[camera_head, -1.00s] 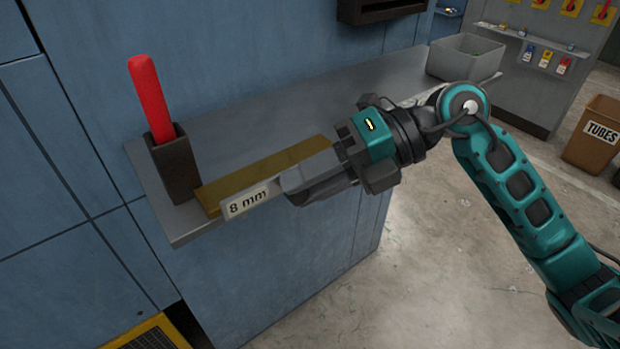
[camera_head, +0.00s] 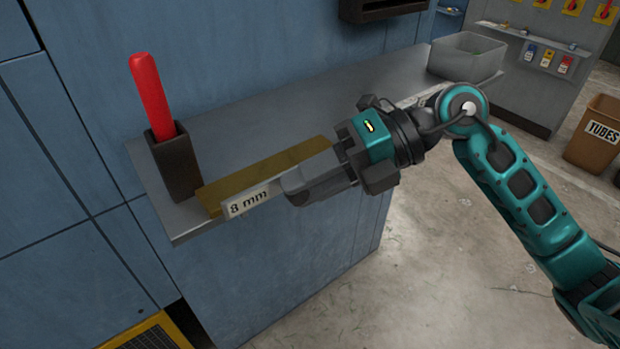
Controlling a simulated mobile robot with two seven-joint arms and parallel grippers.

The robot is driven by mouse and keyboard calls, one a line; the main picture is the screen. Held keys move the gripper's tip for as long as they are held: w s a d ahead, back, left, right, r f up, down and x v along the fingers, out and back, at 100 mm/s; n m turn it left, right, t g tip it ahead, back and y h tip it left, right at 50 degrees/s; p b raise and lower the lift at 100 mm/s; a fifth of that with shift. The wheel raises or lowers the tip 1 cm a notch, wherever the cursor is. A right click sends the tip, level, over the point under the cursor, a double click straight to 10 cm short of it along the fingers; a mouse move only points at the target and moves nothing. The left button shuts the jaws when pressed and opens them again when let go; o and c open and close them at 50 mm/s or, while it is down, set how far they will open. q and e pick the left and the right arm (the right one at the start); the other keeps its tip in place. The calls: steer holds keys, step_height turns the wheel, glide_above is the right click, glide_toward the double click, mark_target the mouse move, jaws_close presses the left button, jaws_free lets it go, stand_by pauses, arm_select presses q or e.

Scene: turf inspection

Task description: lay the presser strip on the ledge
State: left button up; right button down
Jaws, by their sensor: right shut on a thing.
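The presser strip (camera_head: 262,171) is a long brass-coloured bar with a white "8 mm" label on its near side. It lies along the front part of the grey ledge (camera_head: 395,84), its left end close to a dark holder. I cannot tell whether it touches the ledge or hangs just above it. My right gripper (camera_head: 302,185) comes in from the right and is shut on the strip at its right part; the fingers hide some of it. My left gripper is not in view.
The dark holder (camera_head: 175,165) with a red-handled tool (camera_head: 151,97) stands at the ledge's left end. A grey bin (camera_head: 466,58) sits at the far right end. The ledge behind the strip is clear.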

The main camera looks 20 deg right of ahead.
steer(key=c, duration=0.8)
jaws_free()
steer(key=v, duration=1.3)
steer(key=shift+b, duration=0.4)
